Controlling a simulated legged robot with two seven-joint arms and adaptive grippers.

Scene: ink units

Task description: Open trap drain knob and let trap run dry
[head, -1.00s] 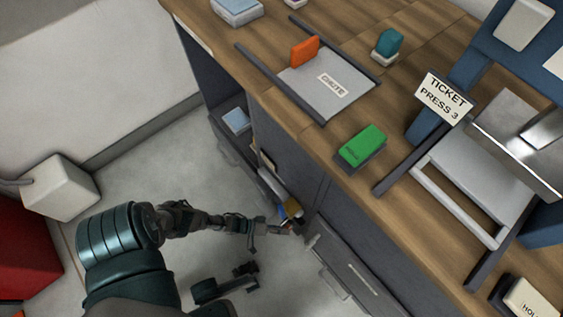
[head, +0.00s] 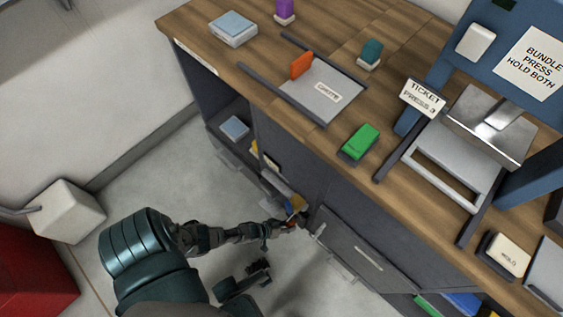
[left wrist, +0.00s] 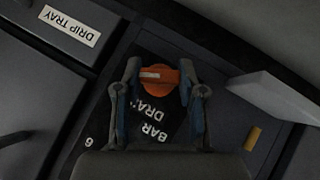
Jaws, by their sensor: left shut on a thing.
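An orange knob (left wrist: 158,84) with a pale mark on its top shows in the left wrist view. It sits at a black plate (left wrist: 154,125) lettered "BAR DRA…", whose remaining letters are hidden. My left gripper (left wrist: 160,74) has one finger on each side of the knob and is shut on it. In the head view my left gripper (head: 292,223) is low at the dark cabinet front, below the wooden counter. The trap and any water flow do not show.
A drawer front labelled "DRIP TRAY" (left wrist: 70,27) is beside the knob. A light panel (left wrist: 276,97) juts out on the other side. The counter (head: 330,130) overhangs the cabinet. A white box (head: 66,210) and a red unit (head: 35,270) stand on the floor at left.

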